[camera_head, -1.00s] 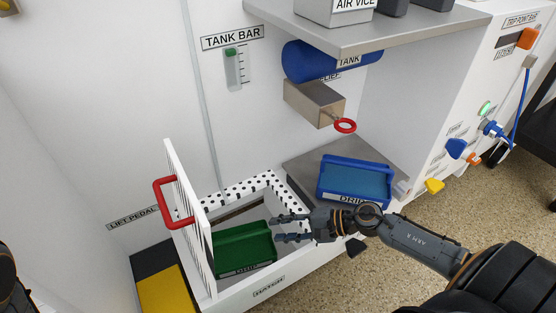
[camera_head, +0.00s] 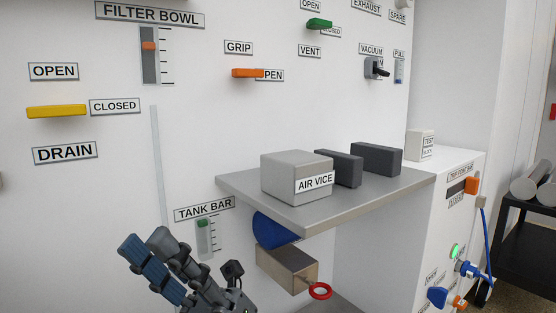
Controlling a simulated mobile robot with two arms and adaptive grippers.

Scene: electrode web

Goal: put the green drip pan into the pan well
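The green drip pan and the pan well are out of the head view now. My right gripper (camera_head: 146,242) is at the lower left, raised in front of the white panel and left of the tank bar gauge (camera_head: 204,239). Its two fingers point up and left, side by side with their tips apart, and nothing shows between them. My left gripper is out of view.
A grey shelf (camera_head: 235,188) carries the air vice box (camera_head: 290,178) and two dark blocks. Under it are a blue tank (camera_head: 273,229) and a tan relief box (camera_head: 286,267) with a red ring (camera_head: 320,291). Handles and labels line the panel above.

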